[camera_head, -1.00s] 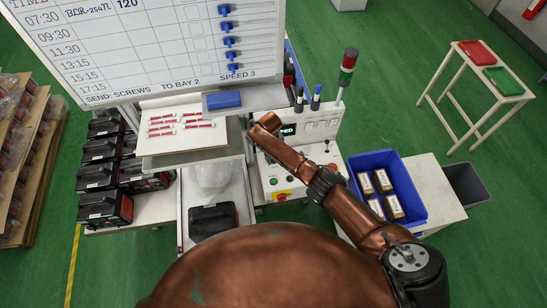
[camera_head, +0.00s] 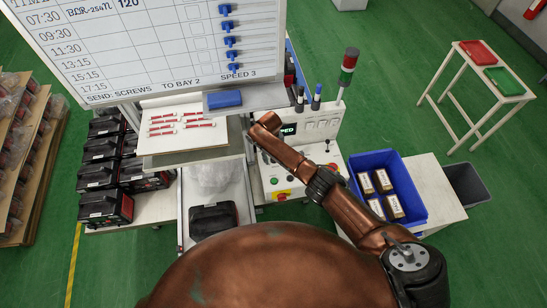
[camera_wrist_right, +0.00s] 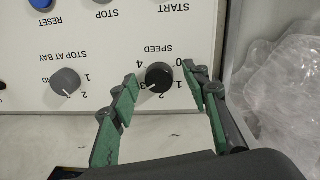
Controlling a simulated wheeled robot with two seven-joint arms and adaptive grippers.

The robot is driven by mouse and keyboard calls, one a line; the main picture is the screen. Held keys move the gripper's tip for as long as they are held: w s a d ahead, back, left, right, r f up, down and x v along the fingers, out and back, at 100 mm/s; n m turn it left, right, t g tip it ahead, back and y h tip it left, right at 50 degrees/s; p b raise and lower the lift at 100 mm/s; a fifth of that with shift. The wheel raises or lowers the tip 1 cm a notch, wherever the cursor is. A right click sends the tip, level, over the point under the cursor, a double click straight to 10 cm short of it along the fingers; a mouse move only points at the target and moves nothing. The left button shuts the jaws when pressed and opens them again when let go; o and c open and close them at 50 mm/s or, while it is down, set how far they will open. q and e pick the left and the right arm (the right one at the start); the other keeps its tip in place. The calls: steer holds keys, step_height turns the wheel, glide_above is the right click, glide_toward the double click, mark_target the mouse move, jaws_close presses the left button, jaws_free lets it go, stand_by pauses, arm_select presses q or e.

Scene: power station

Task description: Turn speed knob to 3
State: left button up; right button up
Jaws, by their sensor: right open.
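The black speed knob (camera_wrist_right: 159,77) is on the white control panel (camera_wrist_right: 108,35), shown upside down in the right wrist view. Its white pointer mark faces the lower left of the picture, on the side of the 3; the digit there is partly covered by a finger. My right gripper (camera_wrist_right: 160,78) is open, its green-padded fingers on either side of the knob. Contact with the knob cannot be told. In the head view my copper arm covers part of the control panel (camera_head: 316,128), and the knob is hidden. My left gripper is not in view.
A grey stop-at-bay knob (camera_wrist_right: 65,81) sits beside the left finger. A whiteboard (camera_head: 160,45) reading "SPEED 3" stands over the bench. A blue bin (camera_head: 411,193) with boxes is right of the panel; a signal tower (camera_head: 347,68) rises behind it.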

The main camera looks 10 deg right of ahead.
steer(key=r, duration=0.7)
steer(key=shift+a+r, duration=0.2)
steer(key=shift+r, duration=0.05)
steer(key=shift+s, duration=0.1)
stand_by(0.4)
